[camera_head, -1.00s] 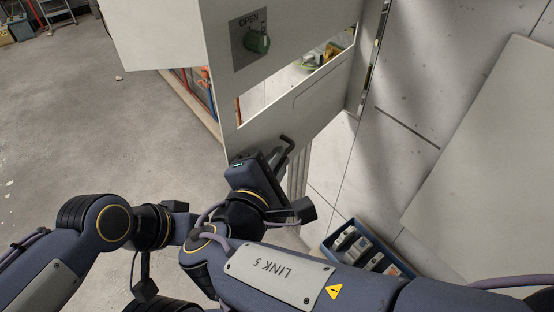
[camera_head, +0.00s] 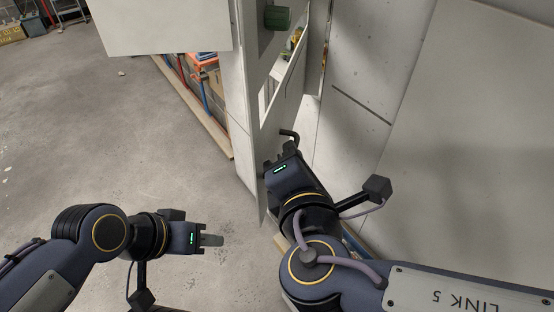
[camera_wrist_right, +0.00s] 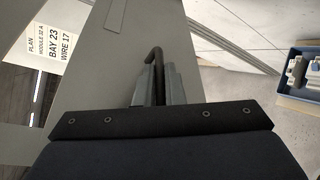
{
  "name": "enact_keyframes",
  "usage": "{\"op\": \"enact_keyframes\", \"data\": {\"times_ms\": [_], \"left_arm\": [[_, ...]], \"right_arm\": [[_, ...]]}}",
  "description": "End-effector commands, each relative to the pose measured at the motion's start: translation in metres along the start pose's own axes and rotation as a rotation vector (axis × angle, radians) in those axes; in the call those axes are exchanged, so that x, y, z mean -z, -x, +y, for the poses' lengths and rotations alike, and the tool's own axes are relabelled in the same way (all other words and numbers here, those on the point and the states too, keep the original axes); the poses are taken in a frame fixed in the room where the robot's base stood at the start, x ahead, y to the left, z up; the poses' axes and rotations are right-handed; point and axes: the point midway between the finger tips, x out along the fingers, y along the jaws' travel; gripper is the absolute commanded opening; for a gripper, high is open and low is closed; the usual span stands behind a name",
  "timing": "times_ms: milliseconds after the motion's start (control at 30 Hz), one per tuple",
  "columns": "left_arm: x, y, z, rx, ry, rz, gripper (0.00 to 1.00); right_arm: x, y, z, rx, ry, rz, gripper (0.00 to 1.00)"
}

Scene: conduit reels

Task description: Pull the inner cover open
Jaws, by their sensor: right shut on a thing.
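A pale outer panel (camera_head: 160,25) stands at upper left. A blue bin (camera_wrist_right: 285,85) with parts lies at right in the wrist view.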

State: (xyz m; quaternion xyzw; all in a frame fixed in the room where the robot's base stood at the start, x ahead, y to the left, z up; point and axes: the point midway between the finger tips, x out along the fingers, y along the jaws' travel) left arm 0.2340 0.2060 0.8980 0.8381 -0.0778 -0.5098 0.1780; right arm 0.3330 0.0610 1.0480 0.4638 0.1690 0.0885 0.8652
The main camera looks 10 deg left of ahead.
Motion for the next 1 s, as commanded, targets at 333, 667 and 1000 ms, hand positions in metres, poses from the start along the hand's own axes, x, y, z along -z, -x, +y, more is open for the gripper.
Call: {"op": "enact_keyframes", "data": {"times_ms": [333, 667, 1000], "left_arm": [[-0.003, -0.006, -0.003, 0.000, 0.000, 0.000, 0.36], [-0.003, -0.007, -0.003, 0.000, 0.000, 0.000, 0.36], [-0.003, -0.007, -0.003, 0.000, 0.000, 0.000, 0.36]], "right_arm": [[-0.033, 0.011, -0.023, -0.066, 0.024, 0.105, 0.00], [-0.038, 0.012, -0.026, -0.079, 0.034, 0.129, 0.00], [-0.038, 0.012, -0.026, -0.078, 0.033, 0.128, 0.23]]}}
